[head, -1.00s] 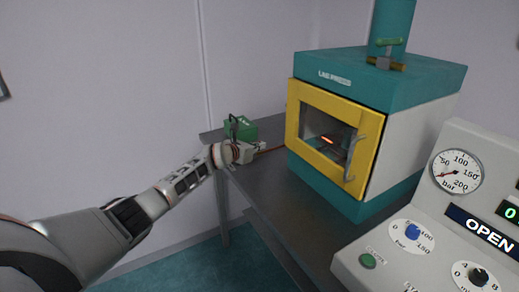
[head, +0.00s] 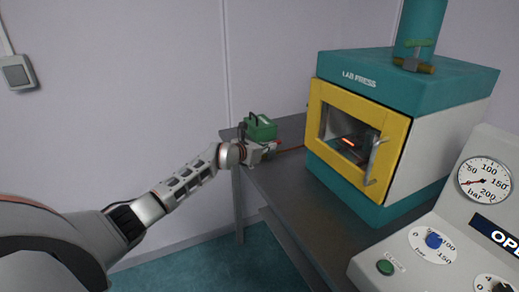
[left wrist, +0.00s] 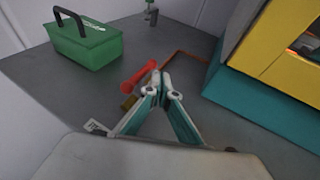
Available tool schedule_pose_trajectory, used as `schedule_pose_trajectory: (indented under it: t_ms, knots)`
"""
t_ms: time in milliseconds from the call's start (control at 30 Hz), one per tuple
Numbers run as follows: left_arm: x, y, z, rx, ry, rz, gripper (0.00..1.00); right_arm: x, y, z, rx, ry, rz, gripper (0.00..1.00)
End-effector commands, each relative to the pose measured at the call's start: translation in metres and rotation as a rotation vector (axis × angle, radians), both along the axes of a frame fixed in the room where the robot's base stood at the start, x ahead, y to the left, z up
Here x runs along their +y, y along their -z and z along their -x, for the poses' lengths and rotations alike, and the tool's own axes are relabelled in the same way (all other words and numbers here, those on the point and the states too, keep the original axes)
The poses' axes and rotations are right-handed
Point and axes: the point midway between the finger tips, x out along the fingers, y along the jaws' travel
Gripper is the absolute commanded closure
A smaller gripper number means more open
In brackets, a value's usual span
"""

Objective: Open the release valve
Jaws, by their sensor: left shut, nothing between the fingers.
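A red lever (left wrist: 138,77) on a small brass-coloured valve body (left wrist: 129,102) lies low over the grey table in the left wrist view. A copper-brown pipe (left wrist: 187,54) runs from there toward the press. In the head view a bit of red (head: 279,142) shows just beyond my left gripper (head: 272,151). My left gripper, also in the left wrist view (left wrist: 159,80), is shut and empty. Its fingertips are right beside the lever's right side; I cannot tell whether they touch. Another valve with a green handle (head: 421,43) sits on top of the press. My right gripper is out of view.
A green box with a black handle (head: 260,129) stands close behind the gripper. The teal lab press (head: 342,190) with its yellow door (head: 393,137) stands to the right. A control panel (head: 455,185) fills the lower right. The grey table (head: 285,190) is bare in front.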

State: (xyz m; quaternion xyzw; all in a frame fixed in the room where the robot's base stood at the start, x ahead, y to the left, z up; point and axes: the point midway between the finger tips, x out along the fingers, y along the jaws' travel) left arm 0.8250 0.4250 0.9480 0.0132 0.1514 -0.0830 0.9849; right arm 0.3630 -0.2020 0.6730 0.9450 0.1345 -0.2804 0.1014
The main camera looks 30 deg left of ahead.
Motion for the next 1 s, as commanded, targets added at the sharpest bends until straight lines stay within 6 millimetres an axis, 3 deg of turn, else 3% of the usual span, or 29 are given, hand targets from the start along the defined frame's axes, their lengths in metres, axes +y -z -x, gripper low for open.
schedule_pose_trajectory:
  t_ms: [400, 1000]
  knots:
    - [0.009, -0.017, 0.055, 0.001, 0.001, 0.000, 1.00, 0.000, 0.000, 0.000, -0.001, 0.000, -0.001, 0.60]
    - [0.011, -0.021, 0.065, 0.000, 0.000, 0.000, 1.00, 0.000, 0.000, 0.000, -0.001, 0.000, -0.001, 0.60]
